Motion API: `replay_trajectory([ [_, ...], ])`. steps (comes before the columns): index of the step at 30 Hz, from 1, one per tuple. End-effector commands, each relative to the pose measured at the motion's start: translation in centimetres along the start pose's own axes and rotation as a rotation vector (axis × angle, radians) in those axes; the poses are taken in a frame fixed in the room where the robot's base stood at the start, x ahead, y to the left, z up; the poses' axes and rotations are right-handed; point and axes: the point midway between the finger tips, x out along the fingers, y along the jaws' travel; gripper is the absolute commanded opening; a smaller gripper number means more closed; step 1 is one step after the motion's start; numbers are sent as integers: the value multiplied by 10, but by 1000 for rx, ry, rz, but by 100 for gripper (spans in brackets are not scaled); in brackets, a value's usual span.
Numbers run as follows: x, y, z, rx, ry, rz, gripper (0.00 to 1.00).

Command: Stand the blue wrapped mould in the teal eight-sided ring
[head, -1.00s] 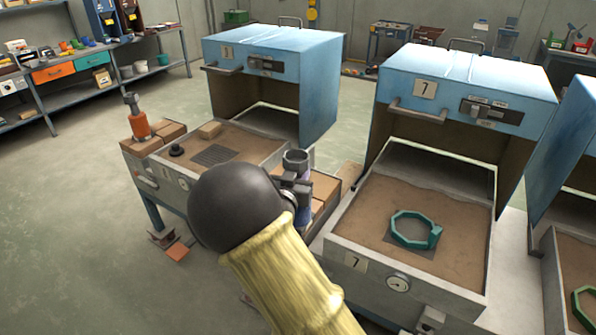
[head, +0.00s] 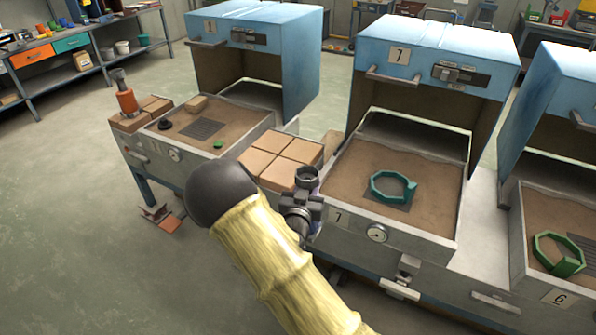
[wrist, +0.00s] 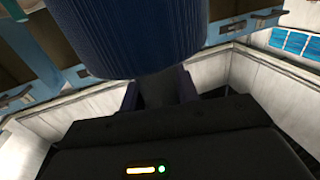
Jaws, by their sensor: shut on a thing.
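The blue wrapped mould (wrist: 130,38) is a ribbed dark blue cylinder and fills the top of the wrist view. My gripper is shut on the mould, which looks about upright. The teal eight-sided ring (head: 410,192) lies on a dark plate in the sand of the open box marked 7, with nothing inside it. My gripper is to the left of the ring and nearer the camera, apart from it.
The blue hood (head: 440,60) of box 7 stands raised behind the sand. Bricks (head: 283,160) lie on the ledge left of box 7. A green ring (head: 562,265) sits in box 6 at right. Another open sand box (head: 235,140) is at left.

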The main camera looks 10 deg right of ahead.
Motion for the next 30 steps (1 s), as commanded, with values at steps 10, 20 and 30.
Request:
replay_trajectory([
  [10, -23, 58, 71, -3, -7, -28, 0],
  [20, -32, 72, 87, 8, -9, -47, 0],
  [30, -32, 70, 86, 8, -9, -48, 0],
])
